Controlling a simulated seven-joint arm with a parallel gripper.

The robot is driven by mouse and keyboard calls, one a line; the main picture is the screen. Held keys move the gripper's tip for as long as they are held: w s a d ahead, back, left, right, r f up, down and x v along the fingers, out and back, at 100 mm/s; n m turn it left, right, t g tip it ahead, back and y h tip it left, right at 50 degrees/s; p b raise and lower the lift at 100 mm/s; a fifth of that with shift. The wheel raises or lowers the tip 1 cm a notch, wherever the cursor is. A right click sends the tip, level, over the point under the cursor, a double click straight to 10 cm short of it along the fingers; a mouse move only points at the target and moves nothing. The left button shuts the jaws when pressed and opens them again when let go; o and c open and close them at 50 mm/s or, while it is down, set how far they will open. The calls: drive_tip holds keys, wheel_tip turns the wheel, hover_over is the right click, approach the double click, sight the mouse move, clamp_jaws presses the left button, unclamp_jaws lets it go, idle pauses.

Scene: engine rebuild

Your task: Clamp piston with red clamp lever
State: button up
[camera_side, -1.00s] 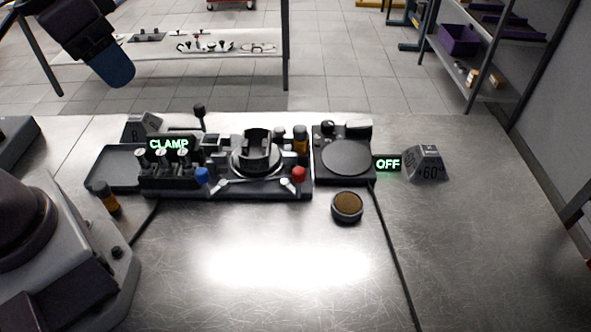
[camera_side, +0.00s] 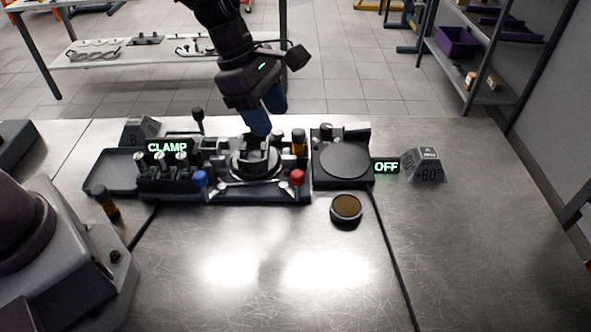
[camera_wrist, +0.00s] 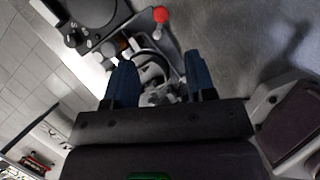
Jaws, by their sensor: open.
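The red clamp lever (camera_side: 297,178) stands at the front right of the black fixture, with a blue-knobbed lever (camera_side: 200,179) at its front left. The piston (camera_side: 256,158) seems to sit in the round holder in the fixture's middle, partly hidden by my fingers. My gripper (camera_side: 262,125) is just above and behind the holder, fingers pointing down. In the wrist view the blue fingers (camera_wrist: 158,85) are apart, with the holder (camera_wrist: 152,75) between and beyond them. The red knob (camera_wrist: 160,14) shows beyond the fingers, not touched.
A lit CLAMP sign (camera_side: 167,147) stands left on the fixture. A round plate device (camera_side: 345,160) with an OFF sign (camera_side: 386,167) is to the right. A brown-topped round part (camera_side: 346,208) lies in front. The table's front middle is clear.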

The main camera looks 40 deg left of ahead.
sight(295, 174)
drive_tip(key=x, duration=1.2)
drive_tip(key=shift+d+f, duration=0.1)
drive_tip(key=shift+f, duration=0.3)
drive_tip(key=shift+c, duration=0.5)
drive_tip(key=c, duration=0.8)
drive_tip(key=shift+s, duration=0.1)
drive_tip(key=shift+s+a+r+m+g+y, duration=0.1)
drive_tip(key=shift+s+a+m+g+y, duration=0.45)
drive_tip(key=shift+m, duration=2.1)
drive_tip(key=shift+s+a+f+m+g+y, duration=0.1)
drive_tip(key=shift+s+a+m+g, duration=0.85)
drive_tip(key=shift+m, duration=1.65)
drive_tip(key=shift+s+a+r+m+g+y, duration=0.1)
drive_tip(key=shift+a+m+g+y, duration=0.2)
drive_tip(key=shift+m+g, duration=1.65)
drive_tip(key=shift+a+m+t, duration=0.1)
drive_tip(key=shift+m+t, duration=0.55)
drive_tip(key=shift+m, duration=0.15)
